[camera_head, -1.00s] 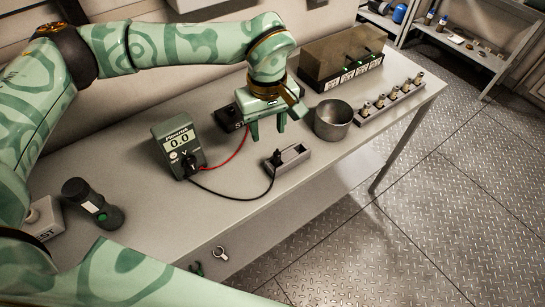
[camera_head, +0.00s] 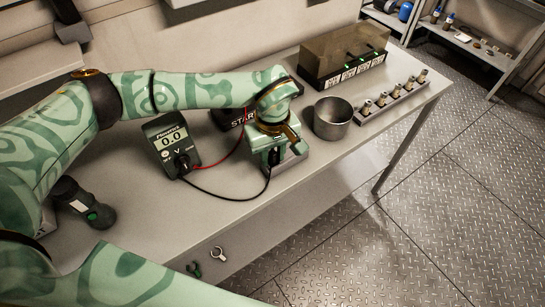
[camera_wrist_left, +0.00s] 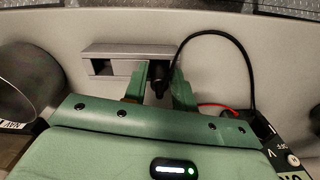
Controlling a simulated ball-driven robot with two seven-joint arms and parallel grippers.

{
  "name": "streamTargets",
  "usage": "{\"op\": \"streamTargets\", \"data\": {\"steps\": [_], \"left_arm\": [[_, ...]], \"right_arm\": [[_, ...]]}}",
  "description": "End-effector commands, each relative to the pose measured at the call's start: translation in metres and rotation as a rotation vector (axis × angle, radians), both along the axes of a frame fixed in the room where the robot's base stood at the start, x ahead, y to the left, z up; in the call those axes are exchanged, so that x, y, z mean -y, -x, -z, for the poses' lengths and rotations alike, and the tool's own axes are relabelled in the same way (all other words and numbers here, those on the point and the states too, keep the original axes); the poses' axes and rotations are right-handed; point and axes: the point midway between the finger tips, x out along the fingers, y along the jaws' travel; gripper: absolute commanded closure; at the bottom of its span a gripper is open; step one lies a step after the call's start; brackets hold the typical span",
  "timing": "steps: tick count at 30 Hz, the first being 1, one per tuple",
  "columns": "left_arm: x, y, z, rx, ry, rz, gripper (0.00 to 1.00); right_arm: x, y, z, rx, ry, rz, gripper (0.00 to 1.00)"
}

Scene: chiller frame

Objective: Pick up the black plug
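The black plug (camera_wrist_left: 158,74) stands at one end of a grey holder block (camera_wrist_left: 130,50) in the left wrist view, with its black cable (camera_wrist_left: 222,37) looping away. My left gripper (camera_wrist_left: 159,92) points down over it, its two green fingers apart on either side of the plug. Contact with the plug is not clear. In the head view, my left gripper (camera_head: 273,158) covers much of the holder (camera_head: 293,162) and plug. My right gripper is out of view.
A multimeter (camera_head: 172,145) reading 0.0 stands left of the gripper, with red and black leads. A metal cup (camera_head: 332,118) stands close on the right. Behind are a connector row (camera_head: 392,97) and a box with green lights (camera_head: 343,60). A torch-like object (camera_head: 85,203) lies left.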

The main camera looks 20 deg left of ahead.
Motion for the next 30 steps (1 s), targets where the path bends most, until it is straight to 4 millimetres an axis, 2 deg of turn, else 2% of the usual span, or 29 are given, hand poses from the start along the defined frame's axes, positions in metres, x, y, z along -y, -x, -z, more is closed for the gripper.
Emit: {"op": "streamTargets", "data": {"steps": [1,3,11,16,21,28,30], "left_arm": [[0.0,0.0,0.0,0.0,0.0,0.0,0.87],[0.0,0.0,0.0,0.0,0.0,0.0,1.0],[0.0,0.0,0.0,0.0,0.0,0.0,1.0],[0.0,0.0,-0.009,0.002,-0.001,0.001,1.0],[0.001,0.001,-0.038,0.005,0.0,0.003,1.0],[0.027,0.04,-0.093,0.006,0.001,0.008,1.0],[0.038,0.058,-0.102,0.002,-0.001,0.01,1.0]], "right_arm": [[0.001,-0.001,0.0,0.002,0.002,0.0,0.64],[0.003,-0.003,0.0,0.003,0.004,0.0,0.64],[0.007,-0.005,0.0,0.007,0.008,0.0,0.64],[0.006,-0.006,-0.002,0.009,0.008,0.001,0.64],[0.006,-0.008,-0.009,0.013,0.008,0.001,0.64],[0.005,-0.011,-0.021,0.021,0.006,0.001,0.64],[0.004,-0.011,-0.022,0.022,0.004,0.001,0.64]]}}
